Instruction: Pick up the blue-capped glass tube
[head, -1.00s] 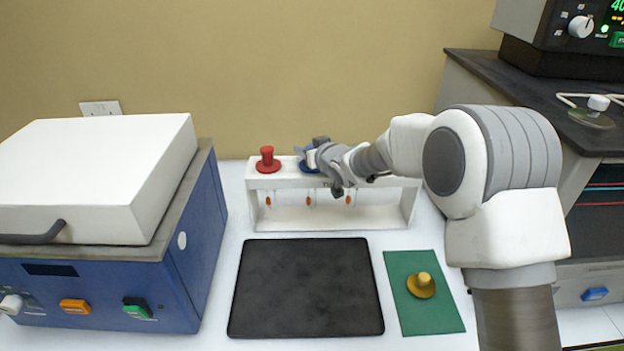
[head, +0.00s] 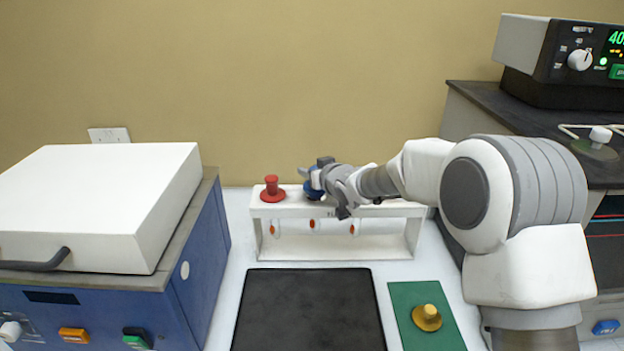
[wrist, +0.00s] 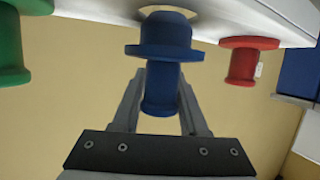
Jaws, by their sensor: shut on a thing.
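The blue-capped tube's cap (wrist: 162,85) is between the two fingers of my gripper (wrist: 160,72), which is shut on its narrow knob. In the head view the blue cap (head: 313,189) is partly hidden by my gripper (head: 316,180) above the white rack (head: 384,239). In the wrist view a pale round opening in the rack shows beside the cap's flange. Below the rack top hang several clear tubes with orange tips; the middle one (head: 313,226) is under the blue cap and still within the rack.
A red cap (head: 272,188) stands left of the blue one; a green cap (wrist: 12,42) is on its other side. A dark mat (head: 308,315) and a green mat with a yellow knob (head: 427,317) lie in front. A blue-and-white machine (head: 110,250) stands left.

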